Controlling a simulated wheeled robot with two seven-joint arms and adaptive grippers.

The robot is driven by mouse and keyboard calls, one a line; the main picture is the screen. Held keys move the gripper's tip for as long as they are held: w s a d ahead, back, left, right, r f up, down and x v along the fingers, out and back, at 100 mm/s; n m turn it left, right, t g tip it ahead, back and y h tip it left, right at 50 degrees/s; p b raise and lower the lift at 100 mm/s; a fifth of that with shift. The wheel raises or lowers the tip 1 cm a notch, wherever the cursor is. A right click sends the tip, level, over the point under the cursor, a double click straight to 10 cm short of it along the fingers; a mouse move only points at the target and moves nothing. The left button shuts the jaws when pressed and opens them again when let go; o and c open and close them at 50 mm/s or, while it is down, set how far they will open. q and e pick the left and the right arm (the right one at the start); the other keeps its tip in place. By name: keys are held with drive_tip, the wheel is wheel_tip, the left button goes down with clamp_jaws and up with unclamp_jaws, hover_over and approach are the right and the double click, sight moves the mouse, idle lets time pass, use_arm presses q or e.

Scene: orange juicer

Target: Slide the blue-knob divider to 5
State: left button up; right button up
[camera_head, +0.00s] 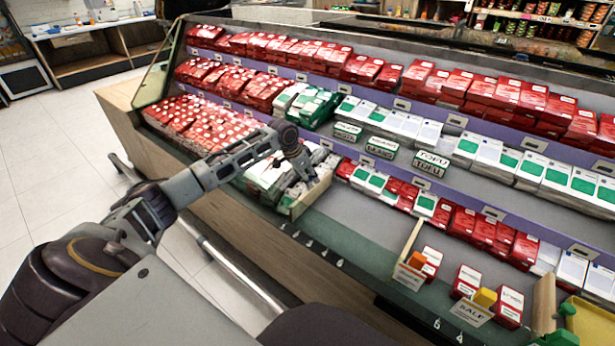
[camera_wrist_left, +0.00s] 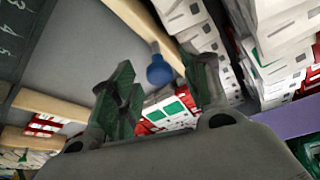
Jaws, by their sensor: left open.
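The blue knob (camera_wrist_left: 160,72) is at the end of a light wooden divider (camera_wrist_left: 130,14) in the left wrist view. In the head view a wooden divider (camera_head: 312,194) stands at the right end of the white and green packs, below my left gripper (camera_head: 304,170); no blue knob is discernible there. In the wrist view my left gripper (camera_wrist_left: 163,88) is open, with the knob showing between its fingers and apparently beyond them; contact cannot be told. A number scale (camera_head: 318,248) runs along the case's front edge, and numbers also show in the wrist view (camera_wrist_left: 8,42). My right gripper is not in view.
Right of the divider the green shelf floor (camera_head: 345,225) is bare. Farther right stand a divider with an orange knob (camera_head: 416,260), a yellow knob (camera_head: 485,297), red packs (camera_head: 466,281), a SALE sign (camera_head: 471,312) and a green knob (camera_head: 566,309). Packed shelves rise behind.

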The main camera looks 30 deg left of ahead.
use_arm(q)
drive_tip(key=shift+c, duration=0.4)
clamp_jaws()
drive_tip(key=shift+d, duration=0.15)
